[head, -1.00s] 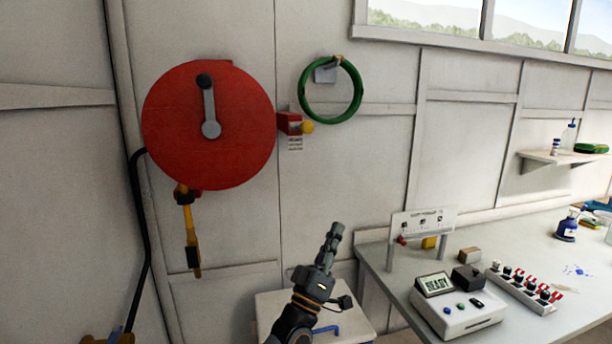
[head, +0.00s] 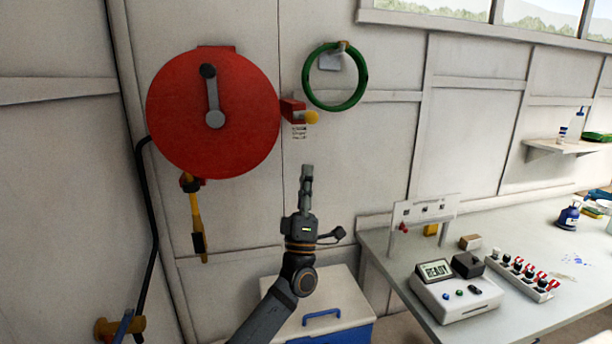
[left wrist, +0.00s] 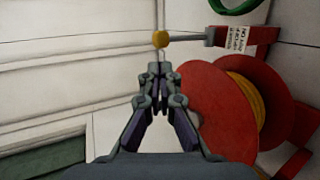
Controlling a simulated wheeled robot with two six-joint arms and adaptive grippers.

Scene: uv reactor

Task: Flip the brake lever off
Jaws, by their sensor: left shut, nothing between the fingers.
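The brake lever, a short arm with a yellow ball knob (head: 311,117), sticks out to the right from a red bracket (head: 290,110) beside the big red reel (head: 180,120) on the wall. A small printed label hangs under the bracket. My left gripper (head: 307,170) points up, shut and empty, below the knob in the head view. In the left wrist view my closed fingertips (left wrist: 160,70) lie just under the yellow knob (left wrist: 160,40) in the picture; I cannot tell the gap in depth. The right gripper is not in view.
A green hose coil (head: 335,76) hangs right of the lever. A yellow nozzle (head: 196,220) hangs below the reel. A white-lidded cooler (head: 340,295) stands behind my left arm. A bench (head: 385,250) with a READY device (head: 458,295) is at right.

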